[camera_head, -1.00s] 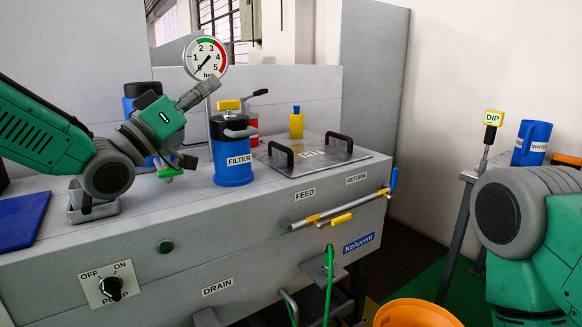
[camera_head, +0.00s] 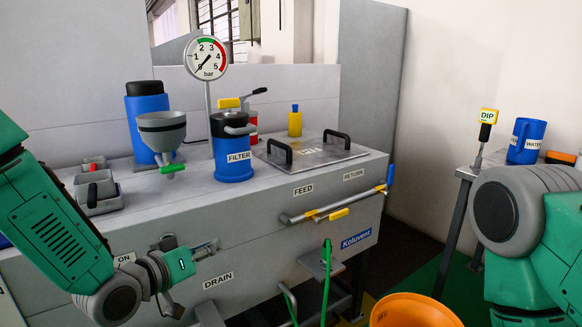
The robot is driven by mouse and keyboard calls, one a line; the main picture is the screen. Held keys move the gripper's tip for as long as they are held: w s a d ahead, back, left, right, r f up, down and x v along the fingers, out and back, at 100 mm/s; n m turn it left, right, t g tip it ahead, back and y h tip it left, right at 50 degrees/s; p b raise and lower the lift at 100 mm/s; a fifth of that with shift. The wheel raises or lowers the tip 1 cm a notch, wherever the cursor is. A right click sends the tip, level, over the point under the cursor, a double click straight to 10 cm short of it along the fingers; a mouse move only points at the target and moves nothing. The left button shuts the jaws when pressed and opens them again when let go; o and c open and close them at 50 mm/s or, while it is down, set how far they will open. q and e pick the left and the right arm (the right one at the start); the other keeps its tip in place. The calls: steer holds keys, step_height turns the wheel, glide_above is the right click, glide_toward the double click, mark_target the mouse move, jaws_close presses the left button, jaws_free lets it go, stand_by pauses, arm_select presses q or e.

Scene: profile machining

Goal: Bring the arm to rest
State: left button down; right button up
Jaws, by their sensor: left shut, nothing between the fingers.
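My left arm comes in from the left and hangs low in front of the grey machine cabinet (camera_head: 255,245). My left gripper (camera_head: 212,246) is shut and empty, just above and left of the DRAIN label. It is apart from the things on the cabinet top. Only my right arm's large green and grey link shows at the right edge; my right gripper is out of view.
On the cabinet top stand a blue filter housing (camera_head: 232,158), a grey funnel (camera_head: 162,132), a blue container (camera_head: 147,105) and a lidded plate (camera_head: 305,152). A pressure gauge (camera_head: 206,58) stands behind. An orange bucket (camera_head: 412,312) is below right. A blue jug (camera_head: 526,141) is at right.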

arm_select(q)
steer(key=s+a+f+g+y, duration=0.2)
steer(key=s+a+f+g, duration=0.1)
steer(key=s+f, duration=0.65)
steer(key=s+a+f+g+y, duration=0.25)
steer(key=s+f, duration=0.45)
steer(key=f, duration=0.5)
steer(key=s+a+f+g+y, duration=0.2)
steer(key=s+a+f+g, duration=0.15)
steer(key=s, duration=0.65)
steer(key=s+a+f+g+y, duration=0.1)
steer(key=s+a+f+g, duration=0.25)
steer(key=s, duration=0.65)
step_height(320, 180, up, 12)
steer(key=s+p, duration=0.1)
steer(key=p, duration=1.1)
steer(key=shift+d+p, duration=0.15)
steer(key=shift+p, duration=0.2)
steer(key=shift+f+y, duration=0.1)
steer(key=shift+y, duration=0.15)
